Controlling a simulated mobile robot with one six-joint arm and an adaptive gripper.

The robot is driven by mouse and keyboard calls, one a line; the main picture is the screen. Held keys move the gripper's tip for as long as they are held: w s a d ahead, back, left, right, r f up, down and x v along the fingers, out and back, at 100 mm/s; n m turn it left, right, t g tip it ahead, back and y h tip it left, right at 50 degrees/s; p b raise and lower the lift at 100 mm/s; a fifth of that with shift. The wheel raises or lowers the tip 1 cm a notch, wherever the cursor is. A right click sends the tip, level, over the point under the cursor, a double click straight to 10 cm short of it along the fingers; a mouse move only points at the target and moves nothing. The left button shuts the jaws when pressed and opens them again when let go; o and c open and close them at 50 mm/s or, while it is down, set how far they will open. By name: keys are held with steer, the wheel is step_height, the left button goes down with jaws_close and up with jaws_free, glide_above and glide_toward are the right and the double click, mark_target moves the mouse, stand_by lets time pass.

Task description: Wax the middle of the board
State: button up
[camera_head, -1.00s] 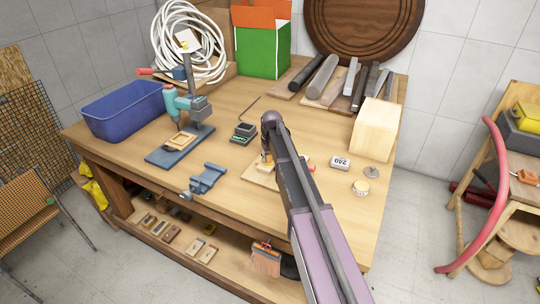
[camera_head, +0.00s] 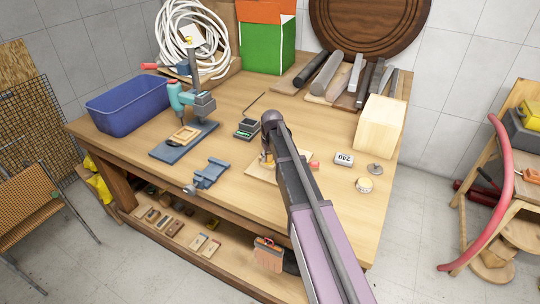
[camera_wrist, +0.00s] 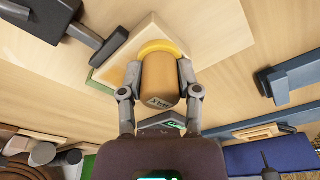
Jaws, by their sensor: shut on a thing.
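My gripper (camera_wrist: 160,92) is shut on a brown, cylindrical wax block (camera_wrist: 159,78) with a dark printed label. A yellow end (camera_wrist: 160,47) shows at its far side, against or just over the pale square board; I cannot tell if they touch. The board (camera_wrist: 150,28) lies flat on the workbench, and in the head view (camera_head: 254,174) it is near the front, partly hidden by my arm. In that view my gripper (camera_head: 268,158) is over the board, mostly behind my arm.
A blue vise (camera_head: 208,174), a drill press (camera_head: 192,108) and a small dark scale (camera_head: 246,128) stand left of the board. A blue bin (camera_head: 128,106) stands far left.

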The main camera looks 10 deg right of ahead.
mark_target(267, 154)
steer(key=shift+s+a, duration=0.5)
steer(key=shift+s, duration=0.2)
steer(key=shift+r+p, duration=3)
steer(key=shift+r+p, duration=1.5)
steer(key=shift+w+f+b, duration=0.1)
steer(key=shift+f+b, duration=1.25)
steer(key=shift+f, duration=0.05)
